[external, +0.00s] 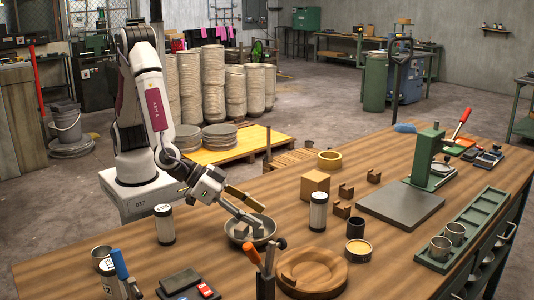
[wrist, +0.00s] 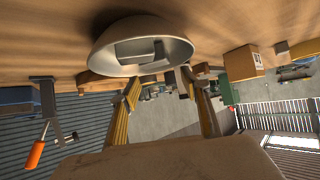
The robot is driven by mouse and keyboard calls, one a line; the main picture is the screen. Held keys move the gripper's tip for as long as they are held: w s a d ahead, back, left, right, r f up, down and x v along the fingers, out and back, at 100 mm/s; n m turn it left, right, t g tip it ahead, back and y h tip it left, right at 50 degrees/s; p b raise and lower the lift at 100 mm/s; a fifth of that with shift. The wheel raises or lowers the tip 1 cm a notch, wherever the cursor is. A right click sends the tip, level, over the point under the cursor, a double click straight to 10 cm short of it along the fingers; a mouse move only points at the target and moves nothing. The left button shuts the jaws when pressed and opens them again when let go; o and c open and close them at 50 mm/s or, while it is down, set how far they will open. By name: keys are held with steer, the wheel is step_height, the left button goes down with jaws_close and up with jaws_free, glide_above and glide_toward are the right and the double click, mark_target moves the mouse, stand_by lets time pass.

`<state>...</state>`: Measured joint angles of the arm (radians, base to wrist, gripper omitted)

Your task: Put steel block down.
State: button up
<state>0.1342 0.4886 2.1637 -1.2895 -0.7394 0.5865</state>
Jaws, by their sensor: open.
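A metal bowl (external: 262,239) stands on the wooden bench in front of my arm; it also shows large at the top of the wrist view (wrist: 110,35). A grey block shape, which looks like the steel block (wrist: 137,50), lies inside the bowl in the wrist view. My gripper (external: 254,208) is at the bowl's rim, tilted down. Its fingers are apart in the wrist view (wrist: 160,86), with nothing clearly held between them.
A white canister (external: 318,212) stands right of the bowl and another (external: 164,225) left of it. A round wooden dish (external: 312,273) and upright tools (external: 265,265) are close in front. A cardboard box (external: 315,185) is behind.

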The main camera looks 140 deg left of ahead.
steer(key=shift+s+d+r, duration=0.1)
steer(key=shift+d+r, duration=0.05)
steer(key=shift+r, duration=0.3)
steer(key=v, duration=1.1)
steer(key=shift+s+r, duration=0.15)
steer(key=shift+s, duration=0.1)
steer(key=shift+d, duration=0.1)
steer(key=d+r+m+t+h, duration=0.4)
steer(key=d+r+h, duration=0.4)
steer(key=d+r, duration=0.25)
steer(key=s+d+r+m+g+h, duration=0.1)
steer(key=s+r+m+h, duration=0.15)
steer(key=s, duration=0.25)
steer(key=s+a+f+g+y, duration=0.1)
steer(key=s+a, duration=0.2)
steer(key=s, duration=0.4)
steer(key=s+a+f+m+g, duration=0.1)
steer(key=s+a+f+g, duration=0.1)
steer(key=s, duration=0.5)
steer(key=s+a+f+m+g+y, duration=0.1)
steer(key=s+a+g, duration=0.1)
steer(key=s, duration=0.6)
steer(key=shift+a+f+y, duration=0.35)
steer(key=shift+a+f, duration=0.05)
steer(key=shift+a, duration=0.45)
